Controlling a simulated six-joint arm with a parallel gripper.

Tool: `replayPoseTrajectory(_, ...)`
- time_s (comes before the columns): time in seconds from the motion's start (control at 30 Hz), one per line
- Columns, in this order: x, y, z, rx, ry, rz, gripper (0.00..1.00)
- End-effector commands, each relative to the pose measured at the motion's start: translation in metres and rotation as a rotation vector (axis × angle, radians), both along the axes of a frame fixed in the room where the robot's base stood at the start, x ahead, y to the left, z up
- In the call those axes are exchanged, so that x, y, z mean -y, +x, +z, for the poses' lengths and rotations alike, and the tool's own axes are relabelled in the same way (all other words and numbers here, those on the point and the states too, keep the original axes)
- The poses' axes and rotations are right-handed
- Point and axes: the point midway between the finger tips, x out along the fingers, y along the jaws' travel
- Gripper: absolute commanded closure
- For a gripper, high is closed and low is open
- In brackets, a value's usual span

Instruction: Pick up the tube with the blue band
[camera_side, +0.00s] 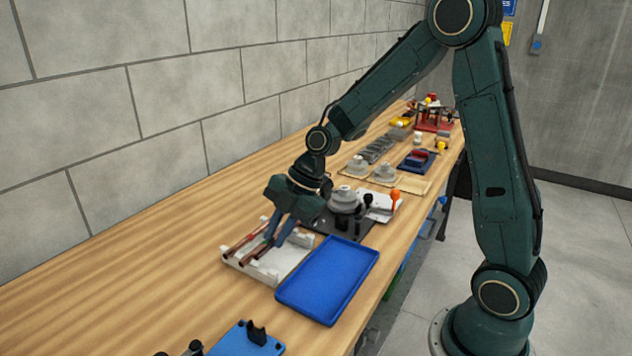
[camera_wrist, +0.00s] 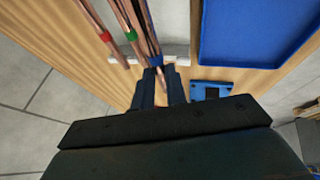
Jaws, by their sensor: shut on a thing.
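The tube with the blue band (camera_wrist: 156,61) is copper-coloured and lies at the right of a row of tubes in the wrist view. My gripper (camera_wrist: 160,72) is shut on it at the band, one dark blue finger on each side. In the side view my gripper (camera_side: 273,240) points down at the white rack (camera_side: 283,268). The tube with the green band (camera_wrist: 131,35) and the tube with the red band (camera_wrist: 105,37) lie to its left, clear of the fingers. I cannot tell whether the held tube touches the rack.
An empty blue tray (camera_side: 327,281) lies right beside the rack. A blue fixture with a black upright (camera_side: 250,341) stands nearer the camera. A dark plate with grey round parts (camera_side: 344,201) sits behind the rack. The wooden bench (camera_side: 120,270) is bare to the left.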

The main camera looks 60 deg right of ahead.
Motion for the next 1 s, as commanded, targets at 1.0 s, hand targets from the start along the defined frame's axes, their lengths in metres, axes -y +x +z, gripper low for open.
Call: replayPoseTrajectory(1.0,0.000,0.000,0.159,0.000,-0.001,0.000,1.00)
